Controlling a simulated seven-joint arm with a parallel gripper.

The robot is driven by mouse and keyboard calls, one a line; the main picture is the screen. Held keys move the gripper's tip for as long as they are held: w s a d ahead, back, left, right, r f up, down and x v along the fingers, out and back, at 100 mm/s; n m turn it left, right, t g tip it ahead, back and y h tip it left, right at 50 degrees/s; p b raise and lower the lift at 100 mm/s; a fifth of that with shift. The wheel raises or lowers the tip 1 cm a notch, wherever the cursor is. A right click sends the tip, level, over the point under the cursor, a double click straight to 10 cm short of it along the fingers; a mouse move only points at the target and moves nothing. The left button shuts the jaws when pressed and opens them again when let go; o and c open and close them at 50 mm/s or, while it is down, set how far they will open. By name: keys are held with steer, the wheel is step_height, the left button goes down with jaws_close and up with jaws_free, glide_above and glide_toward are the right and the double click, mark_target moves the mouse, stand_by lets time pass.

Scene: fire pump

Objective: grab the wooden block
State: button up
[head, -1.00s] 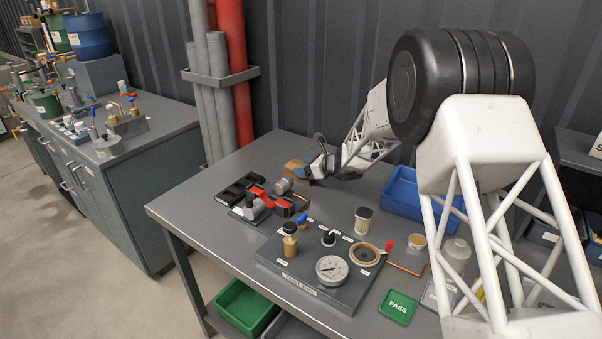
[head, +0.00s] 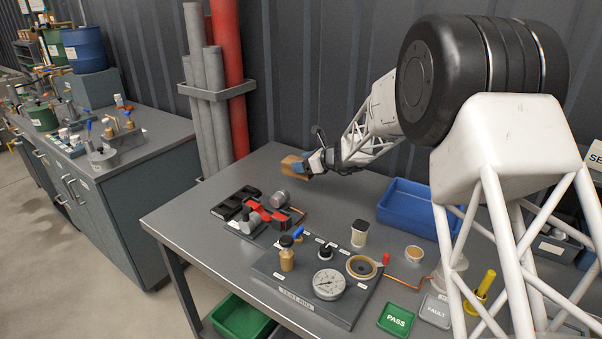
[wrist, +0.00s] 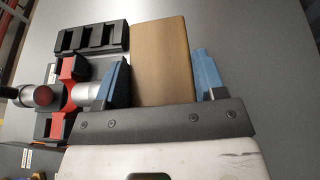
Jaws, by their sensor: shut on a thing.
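The wooden block (head: 292,164) is a plain tan block above the back part of the grey table in the head view. In the wrist view the wooden block (wrist: 162,60) stands out lengthwise between two blue fingertips. My gripper (head: 308,163) is shut on the block, and in the wrist view my gripper (wrist: 160,82) has one finger on each side of it. The block appears raised off the table, though the gap under it is hard to judge.
A black slotted holder (head: 236,200) and red clamp parts (head: 266,213) lie just in front of the block. A test rig panel (head: 318,288) with a gauge sits nearer. A blue tray (head: 412,208) stands to the right. Pipes (head: 205,100) stand behind the table's left side.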

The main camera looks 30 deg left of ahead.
steer(key=w+d, duration=0.1)
steer(key=d, duration=1.6)
steer(key=shift+w+d+f, duration=0.2)
